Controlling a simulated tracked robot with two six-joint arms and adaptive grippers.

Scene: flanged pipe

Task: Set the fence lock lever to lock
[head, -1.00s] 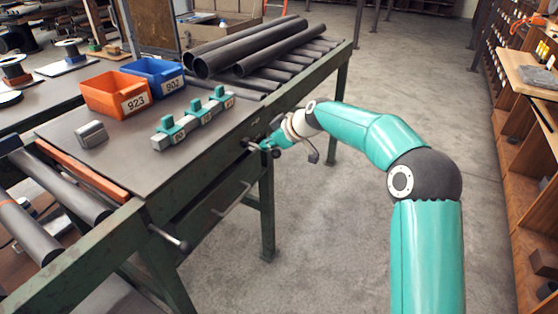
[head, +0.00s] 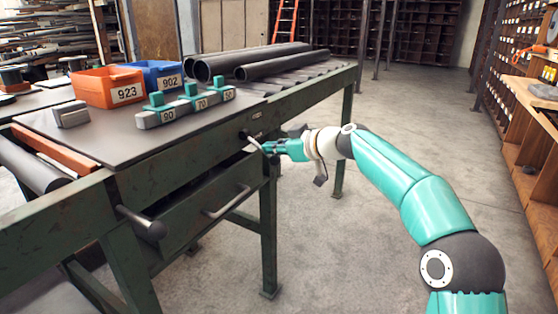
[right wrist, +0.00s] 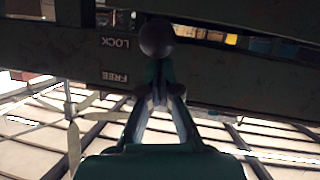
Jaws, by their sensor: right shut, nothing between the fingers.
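The fence lock lever is on the side of the green bench frame. Its dark ball knob (right wrist: 157,38) shows in the right wrist view, beside the word LOCK (right wrist: 117,43). The word FREE (right wrist: 115,77) is lower in that picture, and both words appear upside down. In the head view the lever's small dark knob (head: 243,135) is just left of my right gripper (head: 268,149). My right gripper is shut and empty, and its fingertips (right wrist: 160,97) are just below the knob in the wrist view. They partly hide the lever's shaft; I cannot tell whether they touch it. My left gripper is not in view.
On the bench top are an orange bin (head: 107,87), a blue bin (head: 155,75), a grey block with teal stops (head: 184,106) and dark pipes (head: 255,61). A bar handle (head: 226,203) and a round-ended rod (head: 143,223) stick out from the frame.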

